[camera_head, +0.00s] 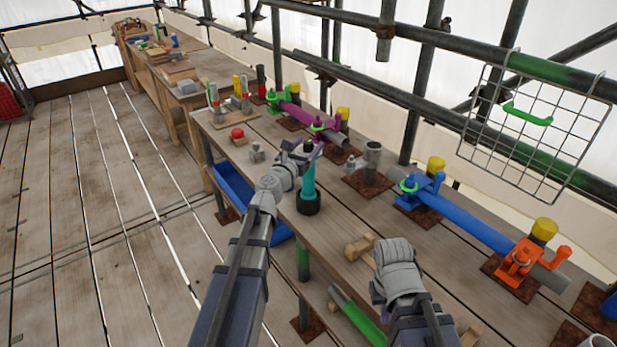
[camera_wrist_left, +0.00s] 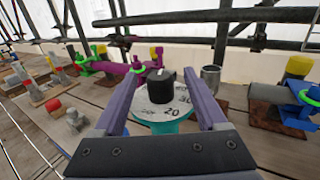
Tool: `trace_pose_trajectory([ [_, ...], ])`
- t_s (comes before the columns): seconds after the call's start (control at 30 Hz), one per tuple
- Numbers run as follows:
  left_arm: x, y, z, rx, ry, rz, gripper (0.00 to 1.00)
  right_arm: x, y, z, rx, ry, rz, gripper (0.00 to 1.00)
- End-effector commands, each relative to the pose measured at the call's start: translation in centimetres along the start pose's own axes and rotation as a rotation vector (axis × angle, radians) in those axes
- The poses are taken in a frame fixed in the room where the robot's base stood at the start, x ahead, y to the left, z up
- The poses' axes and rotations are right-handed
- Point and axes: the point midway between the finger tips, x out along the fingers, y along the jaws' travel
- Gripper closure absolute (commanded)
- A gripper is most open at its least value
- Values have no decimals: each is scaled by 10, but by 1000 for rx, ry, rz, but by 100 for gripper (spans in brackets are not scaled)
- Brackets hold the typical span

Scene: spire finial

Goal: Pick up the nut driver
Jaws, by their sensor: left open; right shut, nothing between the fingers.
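The nut driver (camera_head: 308,180), a teal upright body on a wide black foot, stands on the wooden bench. In the left wrist view its top (camera_wrist_left: 163,88) is a pale numbered dial with a black knob. My left gripper (camera_head: 303,152) is open at the driver's upper end. In the left wrist view its purple fingers (camera_wrist_left: 161,72) appear on either side of the dial, with nothing clamped. My right gripper (camera_head: 378,292) is shut and empty over the bench front; its fingers are mostly hidden by its own wrist.
A grey metal cup on a rusty plate (camera_head: 368,182) stands right of the driver. A blue clamped pipe (camera_head: 455,215) lies farther right and a purple one (camera_head: 300,115) lies behind.

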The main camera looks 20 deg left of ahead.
Motion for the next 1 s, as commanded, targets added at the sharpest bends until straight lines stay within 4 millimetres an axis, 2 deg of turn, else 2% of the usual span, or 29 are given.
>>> trace_pose_trajectory([
  [0.03,11,1,0,0,0,-1,26,0,0,0,0,0,0,100],
  [0.2,35,1,0,0,0,0,26,0,0,0,0,0,0,100],
  [0.47,38,0,0,1,0,0,26,0,0,0,0,0,0,100],
  [1.0,37,0,0,1,0,0,85,0,0,0,0,0,0,100],
])
